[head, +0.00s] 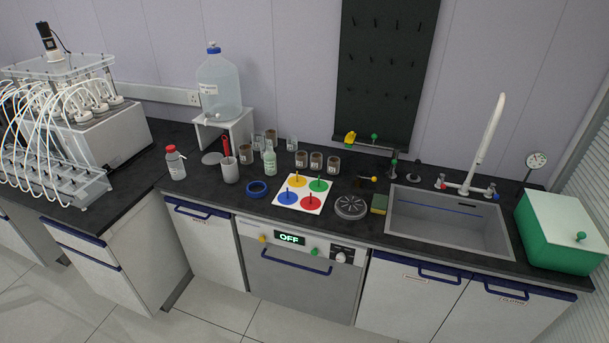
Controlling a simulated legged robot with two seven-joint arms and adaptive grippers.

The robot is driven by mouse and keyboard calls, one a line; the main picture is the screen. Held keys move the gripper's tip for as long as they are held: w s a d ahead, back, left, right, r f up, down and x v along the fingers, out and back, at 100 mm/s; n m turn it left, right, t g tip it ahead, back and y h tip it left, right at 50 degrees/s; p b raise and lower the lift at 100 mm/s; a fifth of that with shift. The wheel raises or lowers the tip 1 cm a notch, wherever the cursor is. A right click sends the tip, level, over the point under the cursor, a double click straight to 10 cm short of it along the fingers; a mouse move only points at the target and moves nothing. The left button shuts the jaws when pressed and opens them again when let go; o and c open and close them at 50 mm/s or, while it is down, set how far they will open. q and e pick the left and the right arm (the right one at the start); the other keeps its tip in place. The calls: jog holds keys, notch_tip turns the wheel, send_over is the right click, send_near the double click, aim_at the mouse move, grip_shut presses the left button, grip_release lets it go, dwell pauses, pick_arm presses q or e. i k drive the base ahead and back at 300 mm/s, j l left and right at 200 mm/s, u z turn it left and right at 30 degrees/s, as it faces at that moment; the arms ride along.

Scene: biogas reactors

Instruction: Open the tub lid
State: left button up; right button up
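No tub is labelled in the head view, and I cannot tell for sure which container is the tub. Whether either has a separate lid is too small to tell. Neither of my grippers shows in the head view.
A sink (450,222) with a faucet lies left of the green box. A water carboy (219,88) stands behind. Tiled floor in front is clear.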

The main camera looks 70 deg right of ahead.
aim_at(563, 219)
jog(key=j+z, duration=0.15)
jog(key=z, duration=1.5)
jog(key=i+j, duration=0.05)
